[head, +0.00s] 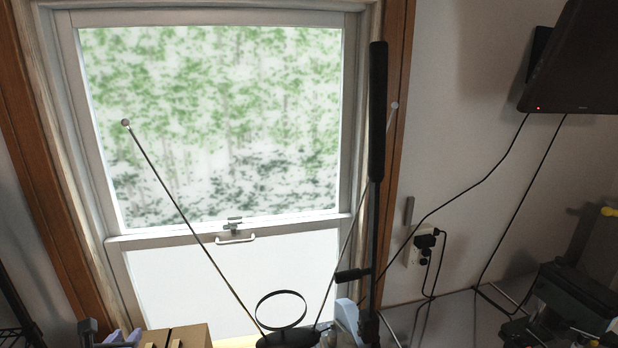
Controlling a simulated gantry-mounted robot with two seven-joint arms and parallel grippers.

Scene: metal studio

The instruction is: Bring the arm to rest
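I cannot clearly make out either gripper in the head view. Small dark grey and lavender parts (122,337) show at the bottom left edge, cut off by the frame. I cannot tell whether they belong to my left gripper, and no fingertips can be told apart. No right gripper or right arm can be seen. Nothing is seen held.
A rabbit-ear antenna with a black ring (281,310) stands at the bottom centre, before a window (226,235). A tall black rod (377,110) rises beside it. A brown box (187,336) is at lower left, dark equipment (575,292) at lower right, a screen (575,62) above.

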